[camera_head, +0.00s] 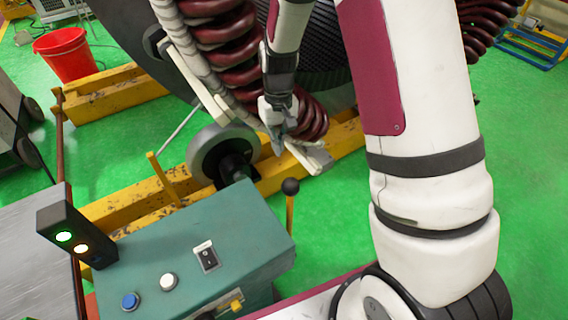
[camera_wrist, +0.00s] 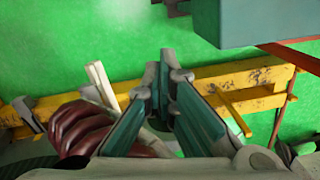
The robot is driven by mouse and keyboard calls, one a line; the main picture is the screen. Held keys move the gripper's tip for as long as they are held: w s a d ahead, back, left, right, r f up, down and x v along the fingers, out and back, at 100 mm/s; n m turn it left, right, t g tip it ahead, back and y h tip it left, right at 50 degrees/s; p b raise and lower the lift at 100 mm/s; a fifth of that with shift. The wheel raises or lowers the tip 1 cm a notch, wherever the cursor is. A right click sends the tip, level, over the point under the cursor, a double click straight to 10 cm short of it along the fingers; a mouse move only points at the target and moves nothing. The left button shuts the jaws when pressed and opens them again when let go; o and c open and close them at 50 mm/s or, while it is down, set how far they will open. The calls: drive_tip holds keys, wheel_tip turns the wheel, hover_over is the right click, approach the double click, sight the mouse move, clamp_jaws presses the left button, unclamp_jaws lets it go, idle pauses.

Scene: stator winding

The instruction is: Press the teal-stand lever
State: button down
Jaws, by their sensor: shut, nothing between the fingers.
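The teal stand (camera_head: 205,255) is a box at the bottom of the head view, and part of it shows at the top right of the wrist view (camera_wrist: 265,20). Its lever (camera_head: 290,187) has a black ball knob on a yellow rod and stands upright at the stand's right side. My gripper (camera_head: 278,145) is above the lever in the head picture, apart from the knob, pointing down near the dark red coils. In the wrist view its fingers (camera_wrist: 164,72) are close together with nothing between them. I cannot make out the lever clearly in the wrist view.
The stand top has a blue button (camera_head: 130,301), a white button (camera_head: 168,281), a black switch (camera_head: 207,257) and a light box (camera_head: 75,238). A grey wheel (camera_head: 210,160), yellow beams (camera_head: 130,205) and large red coils (camera_head: 225,45) are close by. Green floor lies right of the lever.

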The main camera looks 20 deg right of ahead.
drive_tip(key=shift+s+f+p, duration=0.85)
drive_tip(key=shift+s+f, duration=1.15)
drive_tip(key=shift+s, duration=0.05)
